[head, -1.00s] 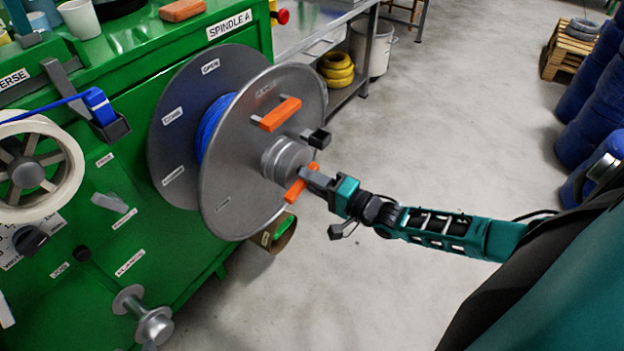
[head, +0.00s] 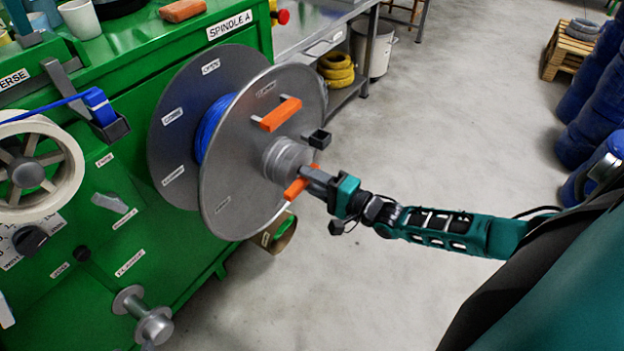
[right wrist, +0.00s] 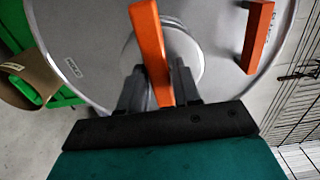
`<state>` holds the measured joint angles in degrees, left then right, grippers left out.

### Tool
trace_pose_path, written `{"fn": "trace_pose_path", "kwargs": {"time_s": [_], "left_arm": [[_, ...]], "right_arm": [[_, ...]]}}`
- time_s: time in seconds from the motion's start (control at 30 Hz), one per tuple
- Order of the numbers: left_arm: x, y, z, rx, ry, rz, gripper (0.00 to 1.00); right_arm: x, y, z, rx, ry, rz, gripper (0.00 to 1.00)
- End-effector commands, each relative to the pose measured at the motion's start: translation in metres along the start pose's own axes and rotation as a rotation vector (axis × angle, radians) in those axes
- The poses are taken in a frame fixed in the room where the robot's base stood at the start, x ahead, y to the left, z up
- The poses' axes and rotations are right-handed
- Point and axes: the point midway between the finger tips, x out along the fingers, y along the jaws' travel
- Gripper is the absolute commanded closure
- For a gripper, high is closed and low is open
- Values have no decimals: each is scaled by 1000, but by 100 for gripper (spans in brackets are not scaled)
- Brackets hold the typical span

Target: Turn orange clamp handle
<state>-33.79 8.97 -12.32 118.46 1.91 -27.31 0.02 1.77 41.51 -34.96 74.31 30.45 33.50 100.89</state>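The orange clamp handle (head: 296,189) is a short bar on the grey hub at the middle of the reel's near flange. My right gripper (head: 308,174) reaches it from the right. In the right wrist view, the handle (right wrist: 150,50) runs nearly upright between the two dark fingers (right wrist: 160,88), one close on each side. The gripper looks shut on the handle. The fingertips partly hide the handle in the head view. My left gripper is not in view.
A second orange handle (head: 280,114) stands on the grey flange (head: 232,180), above the hub. A small dark square block (head: 319,139) sits just above my fingers. The green machine (head: 200,250) stands behind the reel.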

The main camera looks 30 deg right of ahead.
Motion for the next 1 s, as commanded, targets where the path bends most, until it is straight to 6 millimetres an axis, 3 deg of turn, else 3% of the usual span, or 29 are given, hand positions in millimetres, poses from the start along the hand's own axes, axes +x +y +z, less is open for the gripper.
{"fn": "trace_pose_path", "kwargs": {"time_s": [0.17,0.47,0.57,1.0], "left_arm": [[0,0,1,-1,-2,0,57],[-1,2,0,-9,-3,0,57],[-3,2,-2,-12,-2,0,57],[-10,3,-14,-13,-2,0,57]], "right_arm": [[0,0,0,-4,0,0,51],[-4,0,0,-7,0,2,51],[-16,0,0,-7,-1,3,51],[-107,-1,0,-5,0,4,51]]}}
